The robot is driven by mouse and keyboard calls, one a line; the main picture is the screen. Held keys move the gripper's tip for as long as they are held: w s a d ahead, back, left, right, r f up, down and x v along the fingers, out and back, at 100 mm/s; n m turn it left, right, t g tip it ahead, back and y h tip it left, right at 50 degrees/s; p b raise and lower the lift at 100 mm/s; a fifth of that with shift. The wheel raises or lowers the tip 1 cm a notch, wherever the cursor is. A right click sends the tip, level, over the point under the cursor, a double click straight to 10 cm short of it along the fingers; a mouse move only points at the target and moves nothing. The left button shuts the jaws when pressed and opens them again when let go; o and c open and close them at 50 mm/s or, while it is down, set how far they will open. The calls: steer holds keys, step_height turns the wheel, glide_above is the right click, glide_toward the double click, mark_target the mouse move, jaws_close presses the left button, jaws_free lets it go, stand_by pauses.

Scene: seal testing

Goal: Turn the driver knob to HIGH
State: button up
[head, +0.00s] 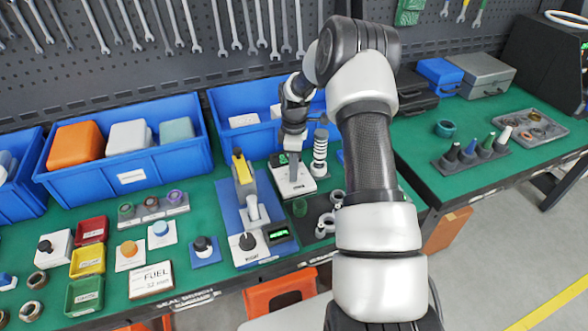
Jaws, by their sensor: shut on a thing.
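My arm reaches away from me over the green bench, and my gripper (292,158) points down over a small white panel (296,189) with a dark display at its back left. The gripper is shut on the small dark driver knob on this panel. The fingers mostly cover the knob, so its pointer and setting cannot be seen. The panel's lettering, including any HIGH mark, is too small to read.
Left of the panel stands a blue press-like stand (229,215) with a yellow top and a lit green display. A black-and-white ringed cylinder (320,152) stands close on the right. Blue bins (133,182) line the back. Metal rings (327,222) lie in front right.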

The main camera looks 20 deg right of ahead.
steer(key=m+b, duration=0.2)
steer(key=m, duration=0.5)
steer(key=m+b, duration=0.1)
steer(key=m, duration=0.5)
steer(key=shift+m+t, duration=0.3)
steer(key=m, duration=0.4)
steer(key=shift+s+b, duration=0.1)
steer(key=shift+b, duration=0.25)
steer(key=m, duration=0.4)
steer(key=shift+m, duration=0.4)
steer(key=o, duration=1)
steer(key=shift+o, duration=0.2)
step_height(320, 180, up, 18)
steer(key=p, duration=0.1)
steer(key=shift+s+d+f, duration=0.25)
steer(key=shift+s, duration=0.05)
